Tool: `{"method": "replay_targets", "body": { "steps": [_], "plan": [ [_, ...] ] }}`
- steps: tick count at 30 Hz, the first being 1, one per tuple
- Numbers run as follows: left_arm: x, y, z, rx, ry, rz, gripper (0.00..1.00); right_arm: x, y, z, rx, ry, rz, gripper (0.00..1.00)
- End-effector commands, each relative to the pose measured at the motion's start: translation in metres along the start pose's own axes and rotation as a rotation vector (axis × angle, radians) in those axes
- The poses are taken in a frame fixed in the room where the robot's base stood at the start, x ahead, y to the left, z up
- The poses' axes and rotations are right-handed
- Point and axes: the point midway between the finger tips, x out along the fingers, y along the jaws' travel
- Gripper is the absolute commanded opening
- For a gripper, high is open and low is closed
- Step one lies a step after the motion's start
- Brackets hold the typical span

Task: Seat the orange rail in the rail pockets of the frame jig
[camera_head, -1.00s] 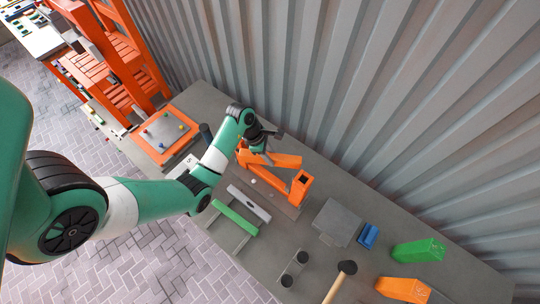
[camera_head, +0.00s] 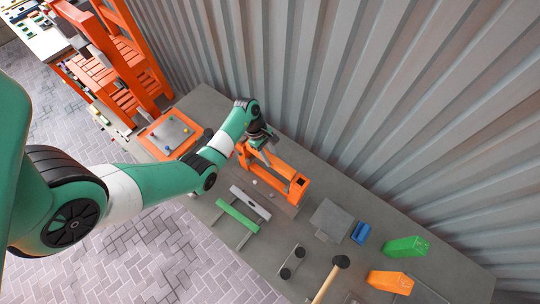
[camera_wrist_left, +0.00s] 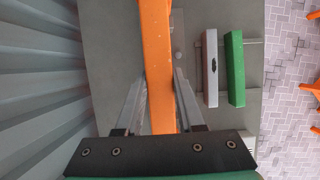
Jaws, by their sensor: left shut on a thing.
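The orange rail (camera_wrist_left: 157,50) runs lengthwise between the two fingers of my left gripper (camera_wrist_left: 163,80) in the left wrist view. The fingers are shut on it, one against each side. In the head view my left gripper (camera_head: 264,148) is over the far left part of the orange piece (camera_head: 284,174), which slants down to the right with a square opening at its near end. A grey board (camera_head: 283,204) with a small pale dot lies beside and under the orange piece. I cannot make out the jig's rail pockets or whether the rail is in them. My right gripper is not in view.
A grey bar (camera_head: 250,201) and a green bar (camera_head: 237,216) lie just in front. To the right are a grey block (camera_head: 331,216), a blue piece (camera_head: 361,232), a mallet (camera_head: 340,263), a green block (camera_head: 406,246) and an orange block (camera_head: 390,282). A corrugated wall stands behind.

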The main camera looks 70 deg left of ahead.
Motion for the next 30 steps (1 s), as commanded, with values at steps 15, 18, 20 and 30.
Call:
{"method": "replay_targets", "body": {
  "steps": [15,18,20,30],
  "plan": [
    [0.042,0.001,-0.018,0.000,-0.001,0.001,0.00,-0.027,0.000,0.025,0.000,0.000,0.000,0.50],
    [0.049,0.001,-0.021,0.000,-0.001,0.001,0.00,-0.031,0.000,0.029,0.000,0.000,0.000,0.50],
    [0.052,0.001,-0.021,0.000,-0.001,0.001,0.00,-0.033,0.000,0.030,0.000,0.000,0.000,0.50],
    [0.053,0.001,-0.022,0.000,-0.001,0.002,0.00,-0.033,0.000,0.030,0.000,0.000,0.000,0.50]
  ]
}}
